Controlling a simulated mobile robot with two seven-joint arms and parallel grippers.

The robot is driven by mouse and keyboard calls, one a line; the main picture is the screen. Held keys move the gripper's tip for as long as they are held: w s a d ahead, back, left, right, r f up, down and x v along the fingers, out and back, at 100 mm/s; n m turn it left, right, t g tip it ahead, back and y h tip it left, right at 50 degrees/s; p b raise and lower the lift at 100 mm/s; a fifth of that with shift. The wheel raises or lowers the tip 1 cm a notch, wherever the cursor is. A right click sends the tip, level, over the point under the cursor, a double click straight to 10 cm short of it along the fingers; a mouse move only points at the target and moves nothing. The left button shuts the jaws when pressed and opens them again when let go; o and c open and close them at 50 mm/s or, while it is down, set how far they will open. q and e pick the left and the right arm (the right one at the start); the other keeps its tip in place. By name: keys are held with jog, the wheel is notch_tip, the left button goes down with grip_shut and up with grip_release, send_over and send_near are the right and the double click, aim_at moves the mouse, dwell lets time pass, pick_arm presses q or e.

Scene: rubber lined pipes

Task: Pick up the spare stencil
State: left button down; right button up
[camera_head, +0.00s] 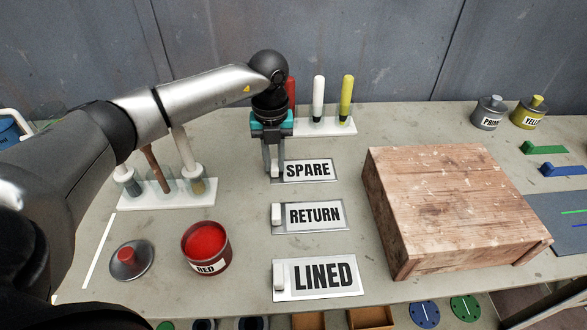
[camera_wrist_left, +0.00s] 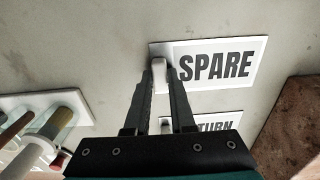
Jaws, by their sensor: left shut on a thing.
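The spare stencil (camera_head: 308,170) is a flat pale plate with the word SPARE and a small white grip block at its left end. It lies on the bench, at the back of a column of three stencils. It also shows in the left wrist view (camera_wrist_left: 218,63). My left gripper (camera_head: 274,172) points down and is shut on the stencil's white grip block (camera_wrist_left: 159,68). The fingers cover part of the block in the head view. My right gripper is not in view.
The RETURN stencil (camera_head: 314,215) and LINED stencil (camera_head: 315,276) lie in front. A wooden box (camera_head: 450,205) stands to the right. An open red paint can (camera_head: 206,247), its lid (camera_head: 130,260) and a brush rack (camera_head: 166,195) are left. A marker rack (camera_head: 325,127) stands behind.

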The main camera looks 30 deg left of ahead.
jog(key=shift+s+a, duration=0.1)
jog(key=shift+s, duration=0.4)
pick_arm(q)
jog(key=shift+r, duration=0.1)
